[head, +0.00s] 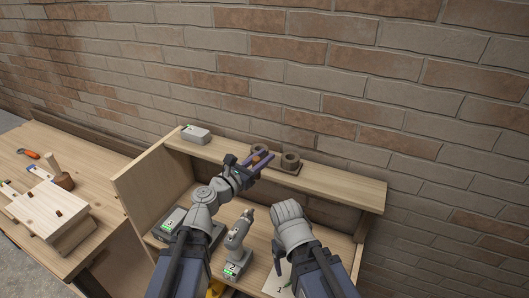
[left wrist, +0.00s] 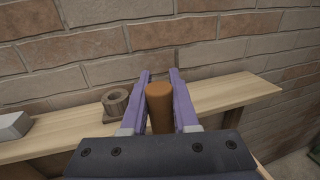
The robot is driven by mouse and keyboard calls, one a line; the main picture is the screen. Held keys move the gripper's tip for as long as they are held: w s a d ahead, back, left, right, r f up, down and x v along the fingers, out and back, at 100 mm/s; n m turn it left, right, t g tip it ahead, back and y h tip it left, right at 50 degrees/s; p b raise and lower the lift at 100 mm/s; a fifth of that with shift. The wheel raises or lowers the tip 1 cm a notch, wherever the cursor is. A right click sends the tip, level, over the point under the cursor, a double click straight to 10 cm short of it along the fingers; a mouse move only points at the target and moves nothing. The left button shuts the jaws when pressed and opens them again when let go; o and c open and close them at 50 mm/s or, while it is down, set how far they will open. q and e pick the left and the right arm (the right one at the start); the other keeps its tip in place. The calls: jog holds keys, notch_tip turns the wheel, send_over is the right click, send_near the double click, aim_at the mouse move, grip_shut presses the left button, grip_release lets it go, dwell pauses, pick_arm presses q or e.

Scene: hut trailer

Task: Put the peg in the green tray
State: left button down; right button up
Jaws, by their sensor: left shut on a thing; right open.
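My left gripper (head: 259,160) is shut on the peg and holds it above the shelf. The peg is an orange-brown cylinder (left wrist: 160,106) standing between the two purple fingers in the left wrist view. In the head view the peg (head: 257,161) is small and partly covered by the fingers. My right gripper (head: 278,262) is lower, pointing down over the lower bench surface, open and partly hidden by its own arm. I cannot make out a green tray in either view.
A grey drill (head: 238,236) stands below. A workbench (head: 92,225) is at left; a brick wall is behind.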

notch_tip(320, 180, down, 12)
jog(key=b, duration=1.2)
jog(key=shift+f, duration=0.15)
